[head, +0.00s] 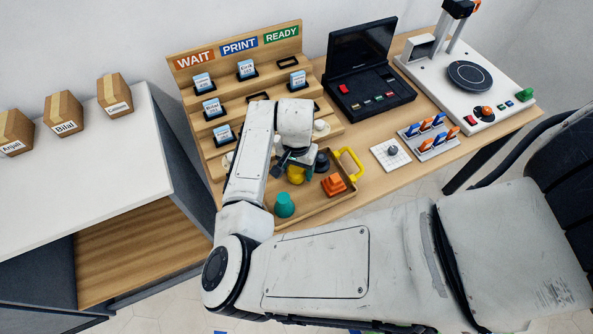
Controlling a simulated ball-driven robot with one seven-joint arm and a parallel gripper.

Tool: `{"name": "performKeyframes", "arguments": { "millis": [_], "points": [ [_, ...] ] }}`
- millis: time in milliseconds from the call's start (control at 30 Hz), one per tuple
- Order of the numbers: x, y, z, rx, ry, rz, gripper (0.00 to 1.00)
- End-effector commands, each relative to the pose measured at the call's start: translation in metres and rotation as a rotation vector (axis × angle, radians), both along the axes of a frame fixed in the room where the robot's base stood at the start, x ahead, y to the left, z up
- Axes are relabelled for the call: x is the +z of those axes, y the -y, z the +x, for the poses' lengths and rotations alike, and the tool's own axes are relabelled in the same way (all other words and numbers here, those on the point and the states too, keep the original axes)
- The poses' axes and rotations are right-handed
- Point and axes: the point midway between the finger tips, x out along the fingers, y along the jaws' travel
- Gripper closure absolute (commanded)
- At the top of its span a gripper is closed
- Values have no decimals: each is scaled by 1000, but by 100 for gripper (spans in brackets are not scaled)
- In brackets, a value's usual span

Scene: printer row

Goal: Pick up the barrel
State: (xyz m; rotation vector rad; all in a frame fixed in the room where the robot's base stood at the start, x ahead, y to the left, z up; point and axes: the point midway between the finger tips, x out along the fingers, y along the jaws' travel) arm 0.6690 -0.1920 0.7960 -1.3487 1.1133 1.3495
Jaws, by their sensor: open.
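My gripper (287,168) reaches down over the left part of a wooden tray (314,207). It is open, with its fingers partly hidden by my arm. A yellow rounded piece (296,174) lies right under and beside the fingers, partly covered by them; I cannot tell whether they touch it. A dark round piece (322,161) is just right of it. A teal tapered piece (284,205) stands at the tray's near left, and an orange boat-like piece (333,184) lies at its right. The pieces are small, and I cannot tell for certain which is the barrel.
A yellow handle (352,163) rises at the tray's right end. A stepped wooden rack (238,92) with cards stands behind. A black laptop-like case (365,75), a 3D printer (468,80), a tool holder (428,136) and a white gridded plate (391,154) stand right. Boxes (64,112) sit left.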

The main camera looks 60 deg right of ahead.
Motion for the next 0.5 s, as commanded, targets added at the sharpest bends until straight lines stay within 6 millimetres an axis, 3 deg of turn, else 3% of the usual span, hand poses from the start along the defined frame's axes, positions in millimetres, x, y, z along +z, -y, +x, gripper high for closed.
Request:
{"name": "performKeyframes", "arguments": {
  "millis": [333, 500],
  "points": [
    [-9, 0, 0, -2, 1, 0, 32],
    [-9, 0, 0, -1, 1, 0, 49]
  ]
}}
